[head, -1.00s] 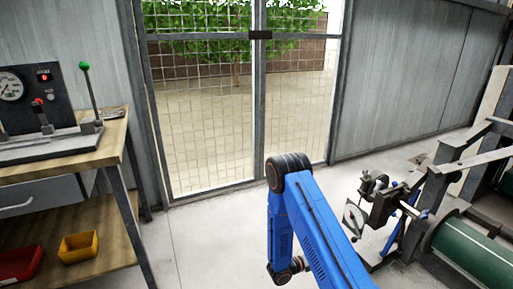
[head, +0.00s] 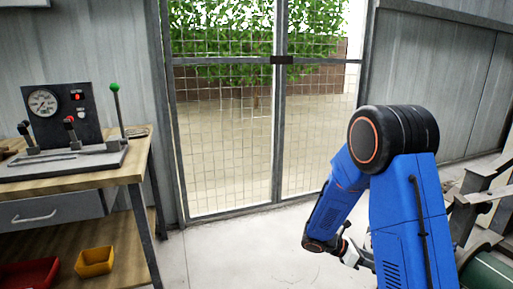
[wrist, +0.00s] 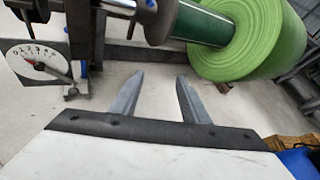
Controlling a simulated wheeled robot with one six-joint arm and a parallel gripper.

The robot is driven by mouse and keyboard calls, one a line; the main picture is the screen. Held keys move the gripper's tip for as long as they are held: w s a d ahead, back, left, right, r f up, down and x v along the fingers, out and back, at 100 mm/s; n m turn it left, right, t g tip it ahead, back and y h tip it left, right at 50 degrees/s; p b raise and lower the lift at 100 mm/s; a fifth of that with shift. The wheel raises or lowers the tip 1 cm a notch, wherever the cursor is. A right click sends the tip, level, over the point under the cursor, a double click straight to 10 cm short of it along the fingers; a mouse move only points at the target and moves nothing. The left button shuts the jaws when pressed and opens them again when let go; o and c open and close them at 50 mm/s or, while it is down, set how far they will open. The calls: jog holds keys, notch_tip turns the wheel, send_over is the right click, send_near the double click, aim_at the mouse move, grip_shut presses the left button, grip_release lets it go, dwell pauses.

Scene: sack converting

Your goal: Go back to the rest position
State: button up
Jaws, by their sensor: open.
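My gripper (wrist: 157,92) shows in the wrist view with its two grey fingers apart and nothing between them. The fingers point over bare floor toward a machine with a green roll. In the head view my blue arm is folded at the right, with its elbow high. The wrist hangs low beside the upper arm, and the fingertips cannot be made out there.
A green roll (wrist: 250,38) and a dial gauge (wrist: 36,60) are near my gripper. A workbench (head: 75,180) with a gauge panel (head: 62,118) and levers stands left. A mesh gate (head: 235,130) is ahead. Pale floor (head: 235,262) lies clear between.

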jog(key=s+a+r+m+t+y, duration=0.2)
jog(key=s+a+r+m+y, duration=0.2)
jog(key=s+r+m, duration=0.2)
jog(key=s+a+r+m+t+y, duration=0.3)
jog(key=s+a+r+m+y, duration=0.2)
jog(key=s, duration=0.6)
jog(key=s+a+r+m+t+y, duration=0.2)
jog(key=s+a+r+m+y, duration=0.2)
jog(key=s+r+m, duration=0.3)
jog(key=shift+s+a+r+m, duration=0.3)
jog(key=shift+s+r+m, duration=0.15)
jog(key=shift+s, duration=0.55)
